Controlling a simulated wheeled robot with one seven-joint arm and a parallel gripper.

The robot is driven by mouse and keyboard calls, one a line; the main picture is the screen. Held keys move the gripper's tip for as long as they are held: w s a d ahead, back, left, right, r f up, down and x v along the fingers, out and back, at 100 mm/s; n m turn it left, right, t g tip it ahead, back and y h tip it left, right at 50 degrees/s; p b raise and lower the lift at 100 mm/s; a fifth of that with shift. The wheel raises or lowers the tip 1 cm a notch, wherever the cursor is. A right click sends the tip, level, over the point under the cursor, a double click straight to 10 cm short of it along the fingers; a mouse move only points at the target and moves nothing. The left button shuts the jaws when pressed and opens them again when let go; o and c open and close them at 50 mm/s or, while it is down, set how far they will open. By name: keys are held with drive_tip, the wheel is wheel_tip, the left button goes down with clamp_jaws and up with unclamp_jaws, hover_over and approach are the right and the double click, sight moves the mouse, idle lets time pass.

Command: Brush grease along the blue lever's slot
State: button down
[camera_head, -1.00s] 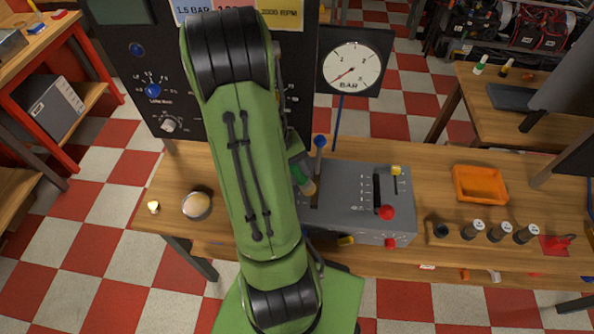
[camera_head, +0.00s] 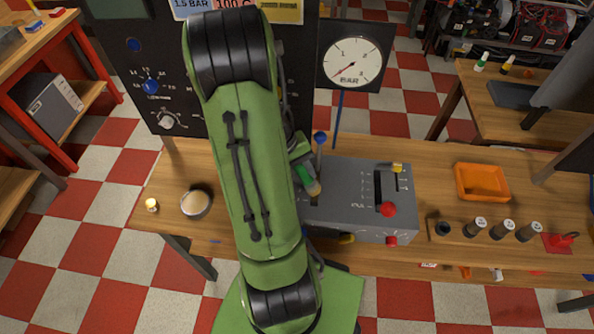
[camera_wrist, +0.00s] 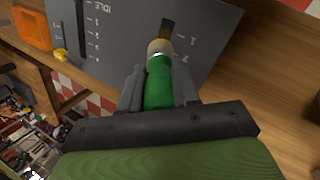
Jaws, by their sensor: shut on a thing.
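My gripper (camera_wrist: 158,88) is shut on a brush with a green handle (camera_wrist: 159,84). The brush's pale tip end (camera_wrist: 158,47) points at the dark slot (camera_wrist: 168,27) in the grey control box, beside the marks 1 and 2. The tip covers part of the slot; I cannot tell whether it touches. In the head view, my arm hides most of the gripper, and the brush (camera_head: 305,175) shows at its right side. The blue lever's knob (camera_head: 319,137) stands up just behind the brush. No grease on the slot can be made out.
An orange tray (camera_head: 482,182) and several dark cylinders stand to the right. A round tin (camera_head: 195,203) stands at the left. A gauge (camera_head: 353,60) rises behind.

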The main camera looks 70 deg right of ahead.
drive_tip(key=shift+s+d, duration=0.15)
drive_tip(key=shift+s, duration=0.55)
drive_tip(key=shift+s+d, duration=0.15)
drive_tip(key=shift+s, duration=0.5)
drive_tip(key=shift+w+d, duration=0.25)
drive_tip(key=shift+d, duration=0.5)
drive_tip(key=shift+w+a, duration=0.2)
drive_tip(key=shift+w, duration=0.8)
drive_tip(key=shift+w+a, duration=0.2)
drive_tip(key=shift+w, duration=0.75)
drive_tip(key=shift+w+d+p, duration=0.15)
drive_tip(key=shift+d+p, duration=0.3)
drive_tip(key=shift+d, duration=0.35)
drive_tip(key=shift+s+d+b, duration=0.15)
drive_tip(key=shift+s+d, duration=0.1)
drive_tip(key=shift+s, duration=0.75)
drive_tip(key=shift+s+d+b, duration=0.15)
drive_tip(key=shift+s+d, duration=0.05)
drive_tip(key=shift+s, duration=0.75)
drive_tip(key=shift+w+d, duration=0.25)
drive_tip(key=shift+d, duration=0.5)
drive_tip(key=shift+w+a+p, duration=0.2)
drive_tip(key=shift+w+a, duration=0.05)
drive_tip(key=shift+w, duration=0.75)
drive_tip(key=shift+w+a+p, duration=0.15)
drive_tip(key=shift+w+a, duration=0.05)
drive_tip(key=shift+w, duration=0.75)
